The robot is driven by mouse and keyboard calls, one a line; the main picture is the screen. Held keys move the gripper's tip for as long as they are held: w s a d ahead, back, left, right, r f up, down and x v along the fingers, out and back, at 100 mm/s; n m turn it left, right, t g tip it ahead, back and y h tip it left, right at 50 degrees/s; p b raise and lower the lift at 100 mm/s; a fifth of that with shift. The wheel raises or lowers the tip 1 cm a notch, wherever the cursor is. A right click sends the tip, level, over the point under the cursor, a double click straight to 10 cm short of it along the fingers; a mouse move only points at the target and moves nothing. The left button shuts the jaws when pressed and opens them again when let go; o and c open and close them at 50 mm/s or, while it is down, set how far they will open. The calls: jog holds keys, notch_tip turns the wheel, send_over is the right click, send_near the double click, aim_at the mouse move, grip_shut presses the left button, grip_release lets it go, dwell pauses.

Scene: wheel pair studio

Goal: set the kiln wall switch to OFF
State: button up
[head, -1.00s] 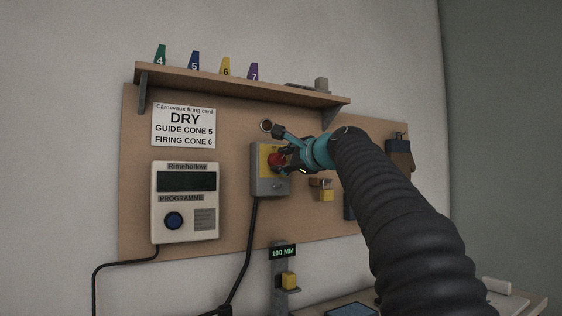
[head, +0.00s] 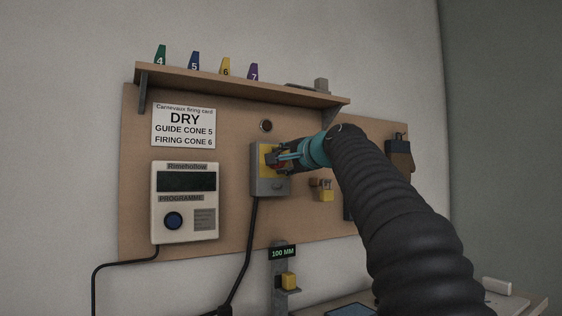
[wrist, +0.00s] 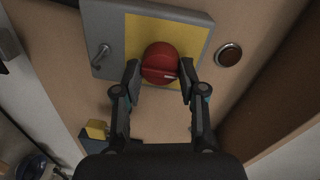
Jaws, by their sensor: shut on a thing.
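The kiln wall switch is a grey box (head: 268,187) with a yellow plate, fixed to the brown pegboard; it also shows in the wrist view (wrist: 105,25). Its round red knob (wrist: 160,60) has a raised bar with a short white mark near one end. My gripper (wrist: 160,72) has one finger on each side of the knob and is shut on it. In the head view my gripper (head: 277,157) covers most of the knob. No OFF lettering is readable.
A programme controller (head: 186,202) hangs left of the switch. A shelf (head: 235,84) with numbered cones runs above. A round fitting (head: 266,126) sits just above the box. A yellow padlock (head: 326,191) hangs to the right. A black cable (head: 246,250) drops from the box.

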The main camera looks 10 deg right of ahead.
dwell(0.4)
jog(key=o, duration=1.1)
jog(key=shift+o, duration=0.2)
jog(key=v, duration=1.2)
